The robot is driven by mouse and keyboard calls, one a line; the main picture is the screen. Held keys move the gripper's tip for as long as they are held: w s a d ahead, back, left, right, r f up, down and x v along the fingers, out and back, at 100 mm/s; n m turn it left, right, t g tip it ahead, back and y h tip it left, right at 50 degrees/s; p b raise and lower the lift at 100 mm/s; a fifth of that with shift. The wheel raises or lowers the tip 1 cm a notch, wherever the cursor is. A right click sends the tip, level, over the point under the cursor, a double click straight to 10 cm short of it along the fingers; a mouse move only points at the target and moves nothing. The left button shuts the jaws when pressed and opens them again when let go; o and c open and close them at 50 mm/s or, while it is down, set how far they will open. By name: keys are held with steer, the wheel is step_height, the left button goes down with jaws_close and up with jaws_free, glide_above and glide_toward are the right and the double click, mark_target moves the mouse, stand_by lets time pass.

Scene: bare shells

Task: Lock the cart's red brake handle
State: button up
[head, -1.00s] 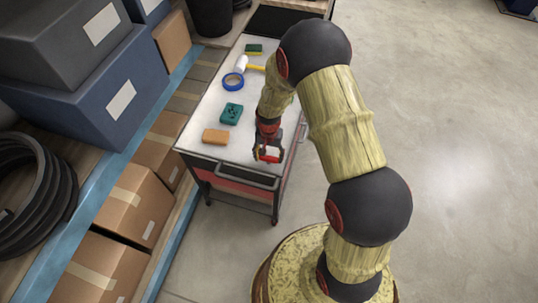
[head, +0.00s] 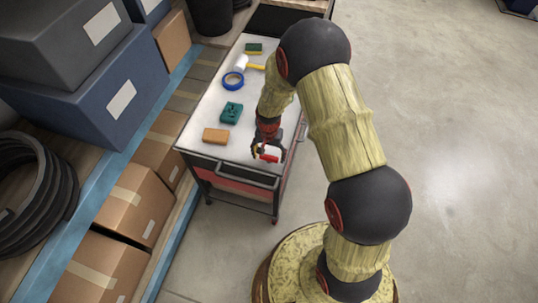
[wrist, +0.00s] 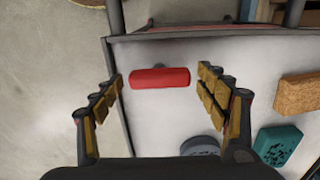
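The red brake handle (head: 270,159) is at the near right corner of the cart's top (head: 205,140). In the wrist view the handle (wrist: 160,78) is a short red bar lying crosswise on a small dark mount. My gripper (head: 269,151) is over that corner. Its fingers are open in the wrist view (wrist: 161,76), one beyond each end of the bar, with a gap on both sides. Nothing is held. Whether the handle is locked cannot be told.
On the cart are an orange-brown block (head: 215,135), a teal item (head: 231,112), blue tape (head: 233,80), a mallet (head: 242,63) and a green sponge (head: 254,48). A shelf with boxes (head: 130,200) stands at left.

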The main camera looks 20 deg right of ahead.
mark_target(269, 157)
steer(key=shift+o, duration=0.2)
step_height(269, 157, up, 12)
stand_by(0.6)
stand_by(0.4)
steer(key=s+r+n+t, duration=0.2)
steer(key=s+r+n, duration=0.1)
steer(key=s+r, duration=0.8)
steer(key=s+r+n+t, duration=0.3)
steer(key=s+r, duration=0.8)
steer(key=r, duration=0.8)
steer(key=shift+r+n+t, duration=0.15)
steer(key=shift+n+t, duration=0.15)
steer(key=shift+n, duration=0.4)
